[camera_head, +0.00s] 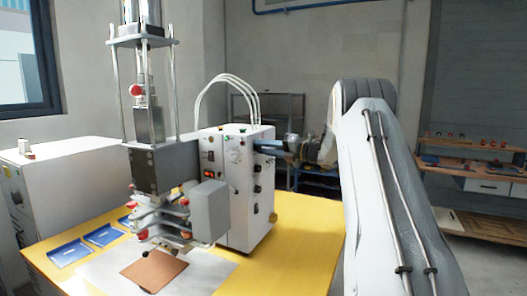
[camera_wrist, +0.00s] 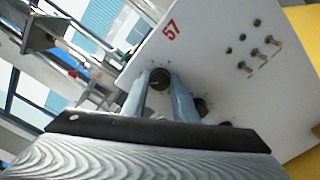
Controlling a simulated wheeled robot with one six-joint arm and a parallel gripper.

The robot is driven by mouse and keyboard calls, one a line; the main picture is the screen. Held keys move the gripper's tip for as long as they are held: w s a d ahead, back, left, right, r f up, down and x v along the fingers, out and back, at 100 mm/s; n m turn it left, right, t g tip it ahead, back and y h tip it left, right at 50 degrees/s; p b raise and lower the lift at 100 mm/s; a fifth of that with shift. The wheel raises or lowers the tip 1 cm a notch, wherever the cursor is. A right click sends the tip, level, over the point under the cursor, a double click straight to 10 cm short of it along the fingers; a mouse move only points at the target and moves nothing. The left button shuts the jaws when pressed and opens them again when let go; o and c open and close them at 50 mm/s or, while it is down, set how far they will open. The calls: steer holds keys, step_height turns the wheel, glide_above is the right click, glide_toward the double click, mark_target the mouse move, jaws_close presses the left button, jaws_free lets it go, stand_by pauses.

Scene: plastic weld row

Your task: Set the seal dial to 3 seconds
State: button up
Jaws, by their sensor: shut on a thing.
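The white control box (camera_head: 238,200) of the press stands on the yellow table, with several black knobs on its panel. My gripper (camera_head: 257,147) reaches in from the right to the upper part of that panel. In the wrist view my gripper's two blue-grey fingers (camera_wrist: 160,84) are closed around a round black knob (camera_wrist: 159,76) on the white panel. I take this knob to be the seal dial, but no label or scale on it is readable. Its setting cannot be told. The fingers hide the knob's sides.
The press column (camera_head: 150,165) stands left of the box. A brown sheet (camera_head: 153,270) and blue trays (camera_head: 70,252) lie on the yellow table (camera_head: 305,218). The wrist view shows other black knobs (camera_wrist: 200,106), toggle switches (camera_wrist: 255,55) and a red "57" (camera_wrist: 170,28) near the fingers.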

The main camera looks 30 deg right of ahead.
steer(key=shift+m, duration=6.7)
steer(key=o, duration=1)
steer(key=shift+o, duration=0.2)
